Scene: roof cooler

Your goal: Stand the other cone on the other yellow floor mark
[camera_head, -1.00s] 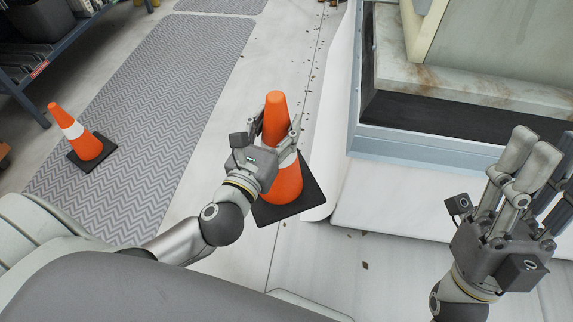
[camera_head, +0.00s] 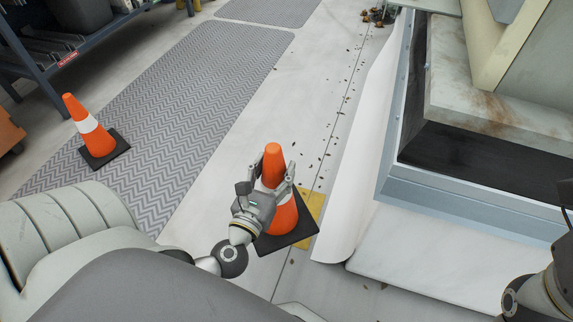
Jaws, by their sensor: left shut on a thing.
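An orange cone (camera_head: 286,217) with a black square base stands upright, or nearly so, in the middle of the view. My left gripper (camera_head: 274,174) is shut around its upper part. A yellow floor mark (camera_head: 313,208) shows partly beside and behind the cone's base; the base hides the rest. I cannot tell whether the base touches the floor. A second orange cone (camera_head: 86,124) with a white band stands upright on the grey mat at the left. My right gripper is out of view; only part of my right arm shows at the lower right edge.
A grey chevron mat (camera_head: 190,95) runs along the left side. A shelf rack (camera_head: 62,50) stands at the upper left. A large metal housing (camera_head: 470,198) with a white sheet at its foot fills the right. Dry leaves lie scattered on the pale floor between.

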